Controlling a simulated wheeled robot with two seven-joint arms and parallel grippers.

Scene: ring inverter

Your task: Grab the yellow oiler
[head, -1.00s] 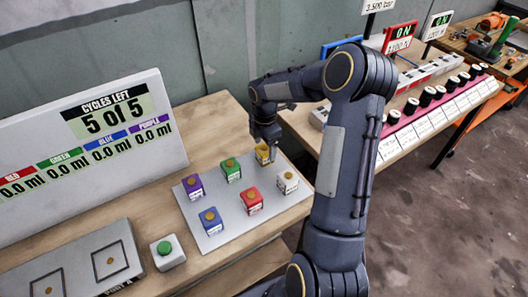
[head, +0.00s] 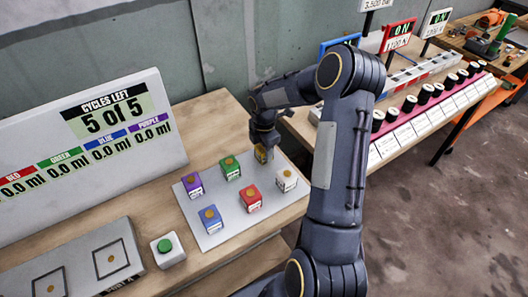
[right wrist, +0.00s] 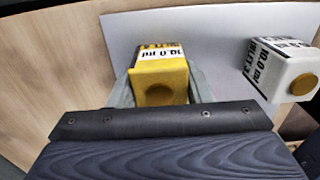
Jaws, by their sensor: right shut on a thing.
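The yellow oiler (head: 263,155) is a small yellow block with a white label, at the back right of the grey plate (head: 222,238) in the head view. My right gripper (head: 264,147) comes down over it from above. In the right wrist view the yellow oiler (right wrist: 160,78) sits between the two fingers of my right gripper (right wrist: 163,92), which is shut on it. I cannot tell whether the oiler touches the plate. My left gripper is not in view.
A white oiler (head: 287,180) stands close by, also in the right wrist view (right wrist: 283,68). Red (head: 250,199), green (head: 230,168), purple (head: 192,185) and blue (head: 211,219) oilers share the plate. A display board (head: 90,150) stands to the left.

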